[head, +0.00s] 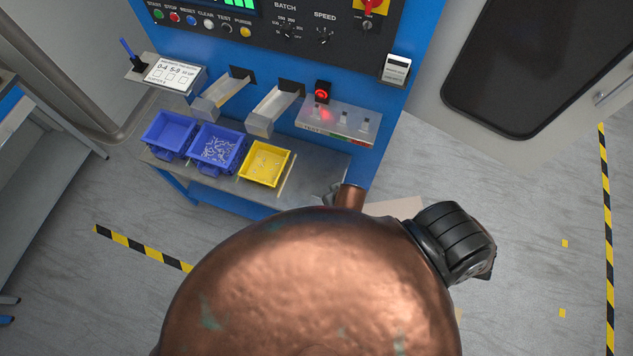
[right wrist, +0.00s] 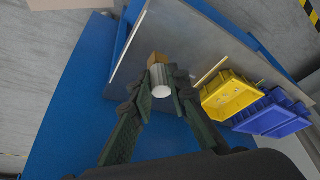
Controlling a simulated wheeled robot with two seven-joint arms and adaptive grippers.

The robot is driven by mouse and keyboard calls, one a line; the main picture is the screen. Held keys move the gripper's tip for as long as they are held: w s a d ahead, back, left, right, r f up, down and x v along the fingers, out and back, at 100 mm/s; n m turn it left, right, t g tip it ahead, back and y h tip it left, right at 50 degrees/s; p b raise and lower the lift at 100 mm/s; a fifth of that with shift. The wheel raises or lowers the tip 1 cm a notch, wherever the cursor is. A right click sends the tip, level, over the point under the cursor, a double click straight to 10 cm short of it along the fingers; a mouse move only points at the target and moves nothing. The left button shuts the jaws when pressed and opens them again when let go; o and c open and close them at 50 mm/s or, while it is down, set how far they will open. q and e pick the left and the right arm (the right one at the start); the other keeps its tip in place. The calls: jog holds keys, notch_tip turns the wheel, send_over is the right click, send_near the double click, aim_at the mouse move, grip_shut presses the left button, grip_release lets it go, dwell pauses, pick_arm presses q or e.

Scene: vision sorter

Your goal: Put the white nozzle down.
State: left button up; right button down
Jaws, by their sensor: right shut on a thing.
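The white nozzle (right wrist: 162,88) shows in the right wrist view as a short pale cylinder with a tan, blocky part at its far end. I cannot tell whether that part belongs to it. My right gripper (right wrist: 160,92) is shut on the nozzle, with a dark finger on each side. Behind it is the grey metal shelf (right wrist: 185,40); I cannot tell the gap between them. In the head view my own copper arm hides the nozzle and most of the right gripper, near the right end of the shelf (head: 322,172). My left gripper is not in view.
A yellow bin (head: 264,165) and two blue bins (head: 217,149) (head: 170,134) stand on the shelf. A thin strip (head: 288,175) lies right of the yellow bin. Beyond it the shelf is bare. Metal chutes (head: 268,113) and a clear-covered box (head: 340,121) are above, on the blue machine.

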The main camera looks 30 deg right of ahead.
jog(key=w+d+f, duration=0.1)
jog(key=w+f, duration=0.2)
jog(key=w, duration=0.1)
jog(key=w+d+f, duration=0.1)
jog(key=w+f, duration=0.2)
jog(key=w+d+f, duration=0.1)
jog(key=w+f, duration=0.2)
jog(key=w, duration=0.1)
jog(key=shift+w, duration=0.35)
jog(key=shift+w+f+b, duration=0.1)
jog(key=shift+f+b, duration=0.35)
jog(key=shift+f, duration=1.15)
jog(key=shift+f, duration=0.15)
jog(key=c, duration=1.8)
grip_release()
jog(key=shift+c, duration=0.2)
